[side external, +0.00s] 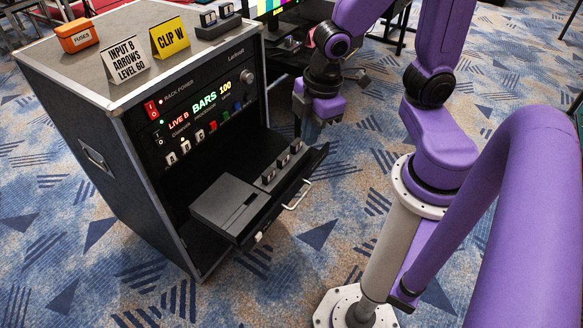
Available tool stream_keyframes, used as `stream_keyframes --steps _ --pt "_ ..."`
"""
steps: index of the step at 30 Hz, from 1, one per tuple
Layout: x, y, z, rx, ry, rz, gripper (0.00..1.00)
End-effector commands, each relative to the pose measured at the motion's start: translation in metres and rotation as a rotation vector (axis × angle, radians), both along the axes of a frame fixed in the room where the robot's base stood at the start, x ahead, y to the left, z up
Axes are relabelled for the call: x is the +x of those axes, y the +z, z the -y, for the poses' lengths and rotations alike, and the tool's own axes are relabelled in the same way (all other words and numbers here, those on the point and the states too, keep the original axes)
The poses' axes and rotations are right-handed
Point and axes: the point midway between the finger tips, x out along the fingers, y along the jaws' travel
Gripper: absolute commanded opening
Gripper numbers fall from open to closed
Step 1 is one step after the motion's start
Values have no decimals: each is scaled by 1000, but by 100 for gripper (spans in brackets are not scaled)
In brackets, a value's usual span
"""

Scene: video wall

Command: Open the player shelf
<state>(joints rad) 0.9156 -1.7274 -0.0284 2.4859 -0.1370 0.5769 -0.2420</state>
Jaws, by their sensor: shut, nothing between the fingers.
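The player shelf (285,195) stands drawn out of the lower part of the rack case, with its front edge past the case opening. A pale bar handle (298,196) is on its front. A dark grey player box (225,204) sits on the left of the shelf, and several small blocks (283,161) stand in a row on the right. My gripper (309,135) points down, above and behind the shelf's far right end in the picture, apart from the handle. Its fingers are small and dark here; they are shut and empty.
The rack case (95,150) has a lit control panel (205,110). On its top are an orange fuses box (76,36), two sign cards (125,58) and a dark block holder (217,20). A monitor (270,8) stands behind. Carpet (300,245) in front is clear.

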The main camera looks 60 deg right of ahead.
Motion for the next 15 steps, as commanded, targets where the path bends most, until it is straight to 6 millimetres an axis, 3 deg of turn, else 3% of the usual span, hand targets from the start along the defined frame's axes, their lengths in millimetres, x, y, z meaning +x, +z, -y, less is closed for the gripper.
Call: stream_keyframes --steps 1,6,10,15 --pt "17 -14 8 -12 6 10 0" --pt "64 -55 35 -16 86 55 0" --pt "89 -89 62 -3 147 82 0" --pt "106 -133 99 39 224 116 0"
